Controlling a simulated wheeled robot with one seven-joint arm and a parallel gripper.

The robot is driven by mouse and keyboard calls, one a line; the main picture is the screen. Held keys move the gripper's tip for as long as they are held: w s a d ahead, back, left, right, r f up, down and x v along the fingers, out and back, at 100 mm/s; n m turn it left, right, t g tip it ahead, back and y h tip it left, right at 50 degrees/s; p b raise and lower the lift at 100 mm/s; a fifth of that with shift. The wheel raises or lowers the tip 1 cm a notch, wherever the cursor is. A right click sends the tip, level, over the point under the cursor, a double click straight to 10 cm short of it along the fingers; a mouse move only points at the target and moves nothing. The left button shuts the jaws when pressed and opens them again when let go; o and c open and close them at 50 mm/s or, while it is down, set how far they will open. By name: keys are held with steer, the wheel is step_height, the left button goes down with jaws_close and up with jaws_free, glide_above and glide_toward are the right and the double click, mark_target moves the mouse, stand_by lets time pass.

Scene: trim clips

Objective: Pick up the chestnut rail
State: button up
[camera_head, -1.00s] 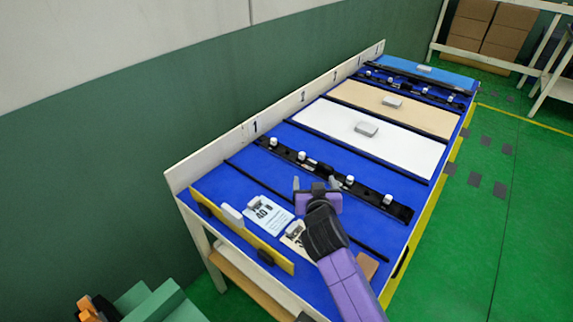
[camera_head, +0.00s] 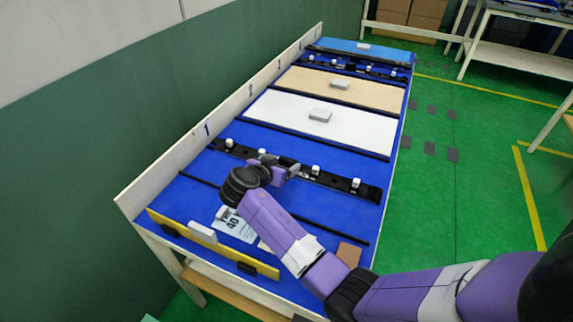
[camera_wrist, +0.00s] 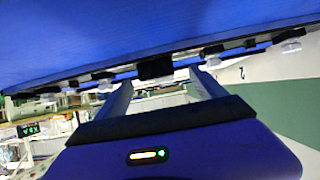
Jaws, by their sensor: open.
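A brown flat piece (camera_head: 348,254) lies at the near right of the blue table (camera_head: 290,205). It is the only chestnut-coloured thing I make out on the table. My arm passes close by its left side, and I cannot tell whether it is the whole rail. My gripper (camera_head: 286,169) is over the near black strip with white clips (camera_head: 345,183), beyond the brown piece. In the wrist view my gripper (camera_wrist: 163,84) has its fingers apart, with nothing seen held. The black strip (camera_wrist: 155,69) shows past the fingertips; contact cannot be told.
A yellow bar (camera_head: 215,246) with a white block is at the table's near edge, beside a printed card (camera_head: 232,226). White (camera_head: 350,126) and tan (camera_head: 365,96) panels lie farther back. A low white wall (camera_head: 160,160) runs along the left side.

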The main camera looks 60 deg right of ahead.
mark_target(287, 160)
steer(key=shift+s+p+x, duration=0.15)
steer(key=shift+p+x, duration=0.05)
steer(key=shift+x, duration=0.95)
steer(key=shift+s+p+x, duration=0.1)
steer(key=shift+p+x, duration=0.05)
steer(key=shift+x, duration=1)
steer(key=shift+d+r, duration=0.15)
steer(key=shift+r, duration=0.1)
jaws_close()
